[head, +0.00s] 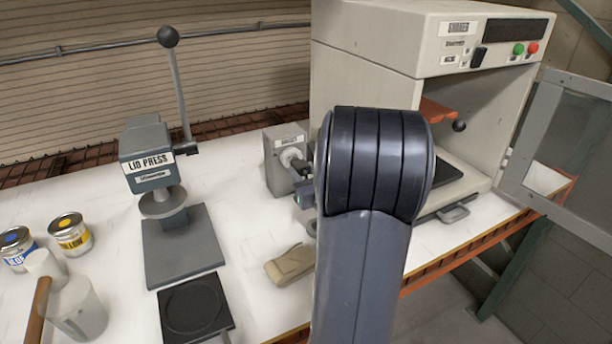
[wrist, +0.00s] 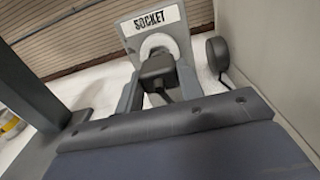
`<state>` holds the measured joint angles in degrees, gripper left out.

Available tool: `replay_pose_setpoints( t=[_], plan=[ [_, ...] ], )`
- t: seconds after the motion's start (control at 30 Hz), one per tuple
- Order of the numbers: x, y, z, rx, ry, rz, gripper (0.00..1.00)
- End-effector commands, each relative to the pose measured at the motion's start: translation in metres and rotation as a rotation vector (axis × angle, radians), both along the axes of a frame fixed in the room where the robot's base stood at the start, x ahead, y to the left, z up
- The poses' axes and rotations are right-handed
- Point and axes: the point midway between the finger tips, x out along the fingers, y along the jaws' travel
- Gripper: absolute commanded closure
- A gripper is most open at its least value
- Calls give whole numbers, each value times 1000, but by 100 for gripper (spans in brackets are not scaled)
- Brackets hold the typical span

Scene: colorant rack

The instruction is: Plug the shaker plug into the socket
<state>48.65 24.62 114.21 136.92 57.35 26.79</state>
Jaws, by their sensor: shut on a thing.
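The socket (head: 277,172) is a grey box with a white round face, standing on the white bench left of the shaker. It also shows in the wrist view, labelled SOCKET (wrist: 155,28). The dark shaker plug (wrist: 157,70) is between the fingers of my gripper (wrist: 158,84), which is shut on it. The plug is right at the white round face and overlaps it. I cannot tell whether its prongs are inside. In the head view my gripper (head: 303,184) is at the socket's front, and my arm hides most of the plug.
The shaker (head: 375,50) stands close to the right, its door (head: 545,125) open. The lid press (head: 148,160) stands left. Paint cans (head: 70,235), a mallet (head: 40,308), a tan folded item (head: 290,265) and a black plate (head: 192,308) occupy the front. A dark round piece (wrist: 216,54) is right of the socket.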

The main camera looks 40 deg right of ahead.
Motion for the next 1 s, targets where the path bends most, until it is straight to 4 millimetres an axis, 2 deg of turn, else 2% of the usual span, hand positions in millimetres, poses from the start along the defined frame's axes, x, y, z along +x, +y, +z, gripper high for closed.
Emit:
replay_pose_setpoints(
  t=[0.47,1.0],
  plan=[
    [0,0,0,0,-1,0,86],
    [12,-3,0,0,-1,0,86]
  ],
)
